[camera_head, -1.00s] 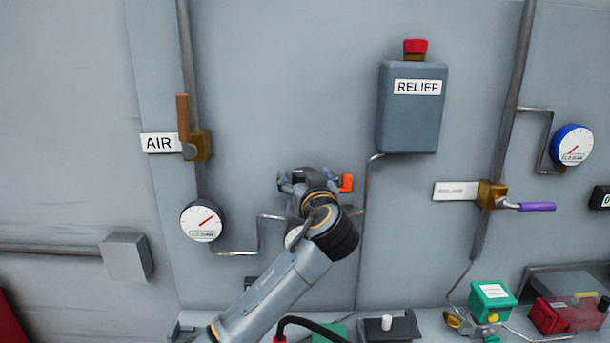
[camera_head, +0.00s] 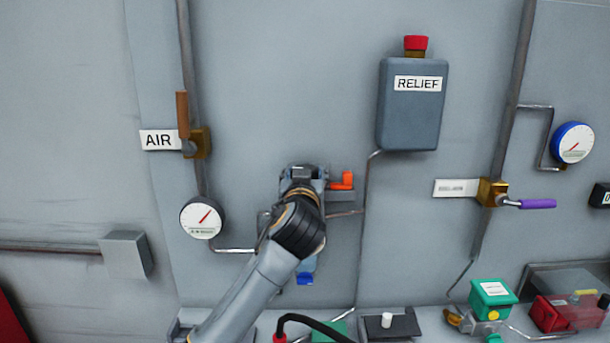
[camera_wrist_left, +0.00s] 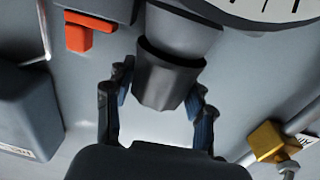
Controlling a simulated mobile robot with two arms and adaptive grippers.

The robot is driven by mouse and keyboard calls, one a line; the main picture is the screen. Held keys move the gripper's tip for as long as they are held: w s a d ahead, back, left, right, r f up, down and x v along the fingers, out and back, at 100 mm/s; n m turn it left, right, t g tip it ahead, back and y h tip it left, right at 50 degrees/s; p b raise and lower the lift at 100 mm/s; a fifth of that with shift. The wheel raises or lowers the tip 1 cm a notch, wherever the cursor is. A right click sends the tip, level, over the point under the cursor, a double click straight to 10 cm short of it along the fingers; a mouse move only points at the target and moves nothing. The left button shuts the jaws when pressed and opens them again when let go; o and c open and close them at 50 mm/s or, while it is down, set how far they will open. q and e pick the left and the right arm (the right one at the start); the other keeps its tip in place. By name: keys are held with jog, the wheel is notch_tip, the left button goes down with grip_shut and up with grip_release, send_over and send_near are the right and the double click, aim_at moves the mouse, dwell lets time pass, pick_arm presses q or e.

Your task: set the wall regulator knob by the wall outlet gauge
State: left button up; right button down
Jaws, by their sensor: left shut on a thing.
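My left gripper (camera_head: 303,176) is at the regulator in the middle of the wall. In the left wrist view its fingers (camera_wrist_left: 160,85) sit on both sides of a dark tapered knob (camera_wrist_left: 168,72), shut on it. The regulator's grey body (camera_wrist_left: 185,32) is beyond the knob. A white dial, likely the outlet gauge (camera_wrist_left: 268,8), is cut off at the top of the wrist view, so its needle cannot be read; my arm hides it in the head view. Another white gauge (camera_head: 202,217) is left of the regulator, its red needle pointing up-right. My right gripper is not in view.
An orange part (camera_head: 342,180) sits just right of the gripper. The AIR valve (camera_head: 200,143) with a brown handle is at left; the RELIEF box (camera_head: 411,107) is upper right. A purple-handled valve (camera_head: 491,194) and blue-rimmed gauge (camera_head: 572,143) are further right. Thin pipes run along the wall.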

pick_arm(q)
jog(key=m+h+p, duration=0.1)
jog(key=h, duration=0.1)
jog(key=m+h+p, duration=0.1)
jog(key=m+h, duration=0.1)
jog(key=shift+a+r+g+h, duration=0.1)
jog(key=shift+r+g+h, duration=0.05)
jog(key=shift+g+h, duration=0.2)
jog(key=shift+m+g+h+p, duration=0.65)
jog(key=shift+m+h+p, duration=0.35)
jog(key=shift+h, duration=0.25)
jog(key=o, duration=1.2)
jog(key=shift+s+f, duration=0.1)
jog(key=shift+f, duration=0.1)
jog(key=v, duration=1.1)
jog(key=shift+s+a, duration=0.2)
jog(key=shift+s, duration=0.1)
